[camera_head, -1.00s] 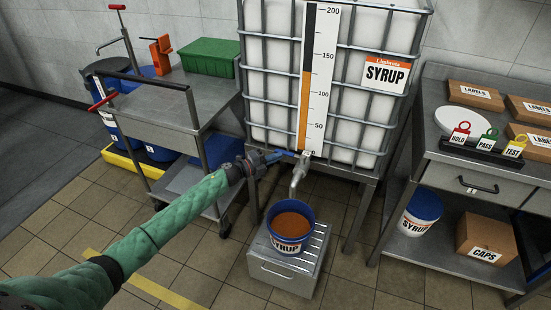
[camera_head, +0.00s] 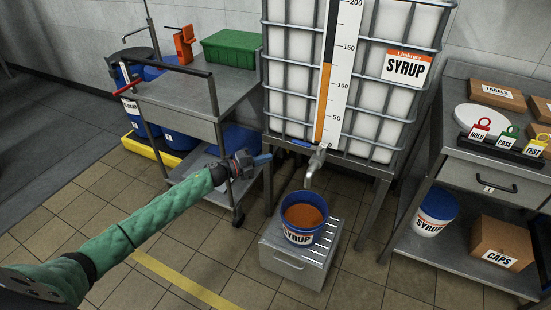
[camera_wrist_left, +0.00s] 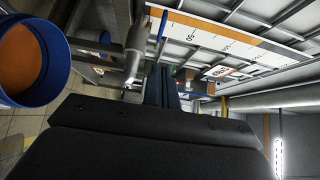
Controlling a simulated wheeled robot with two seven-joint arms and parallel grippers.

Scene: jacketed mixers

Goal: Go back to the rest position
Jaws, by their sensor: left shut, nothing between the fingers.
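My left arm, in a green sleeve, reaches in from the left in the head view. Its gripper (camera_head: 262,158) is shut and empty, held in the air to the left of the tap (camera_head: 315,165) of the syrup tank (camera_head: 390,110). The gripper is apart from the tap's blue handle (camera_head: 301,143). A blue bucket (camera_head: 302,235) labelled SYRUP, holding brown syrup, stands below the tap on a steel step (camera_head: 322,255). In the left wrist view, the bucket (camera_wrist_left: 62,60) is at the left and the tap (camera_wrist_left: 135,45) at upper middle. My right gripper is not in view.
A steel cart (camera_head: 180,108) with a green crate (camera_head: 232,50) stands at the left, close to my gripper. A steel bench (camera_head: 460,165) with HOLD, PASS and TEST tags is at the right. Tiled floor in front is open.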

